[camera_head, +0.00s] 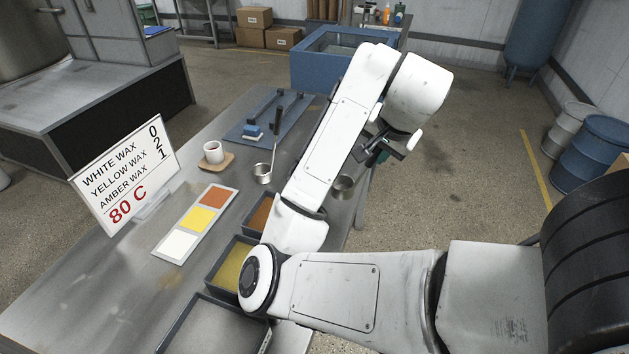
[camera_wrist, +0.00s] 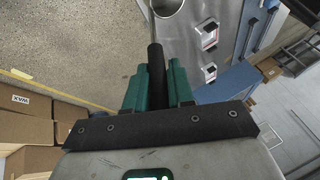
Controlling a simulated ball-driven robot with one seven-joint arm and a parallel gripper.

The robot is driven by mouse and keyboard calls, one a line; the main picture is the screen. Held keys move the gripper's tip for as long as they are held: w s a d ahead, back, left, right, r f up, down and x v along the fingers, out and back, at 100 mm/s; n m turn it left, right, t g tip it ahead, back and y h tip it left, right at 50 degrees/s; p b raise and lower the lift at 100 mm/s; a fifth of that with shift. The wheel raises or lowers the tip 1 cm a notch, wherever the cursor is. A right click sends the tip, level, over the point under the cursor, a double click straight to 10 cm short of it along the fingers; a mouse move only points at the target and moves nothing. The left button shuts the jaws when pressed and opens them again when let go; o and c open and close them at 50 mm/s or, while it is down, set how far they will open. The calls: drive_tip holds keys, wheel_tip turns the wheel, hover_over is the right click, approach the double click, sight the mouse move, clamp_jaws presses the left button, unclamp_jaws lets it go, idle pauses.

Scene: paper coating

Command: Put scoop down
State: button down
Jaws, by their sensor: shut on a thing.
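My gripper (camera_head: 380,154) is partly hidden by my arm in the head view, at the right side of the metal table. In the wrist view, its teal fingers (camera_wrist: 157,68) are shut on the dark handle of a scoop (camera_wrist: 155,58). The scoop's metal cup shows at the top of the wrist view and beside my forearm in the head view (camera_head: 343,188), near the table's right edge. I cannot tell how high it hangs. A second ladle (camera_head: 262,175) with an upright dark handle stands on the table left of my arm.
Floor right of the table is clear.

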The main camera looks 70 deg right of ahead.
drive_tip(key=w+d+f, duration=0.7)
drive_tip(key=w+f, duration=0.3)
drive_tip(key=f, duration=0.2)
drive_tip(key=shift+w+f, duration=0.25)
drive_tip(key=c, duration=1)
unclamp_jaws()
drive_tip(key=shift+r+b, duration=0.15)
drive_tip(key=shift+b, duration=0.15)
drive_tip(key=v, duration=1.2)
drive_tip(key=shift+a+b, duration=0.1)
drive_tip(key=shift+b, duration=0.3)
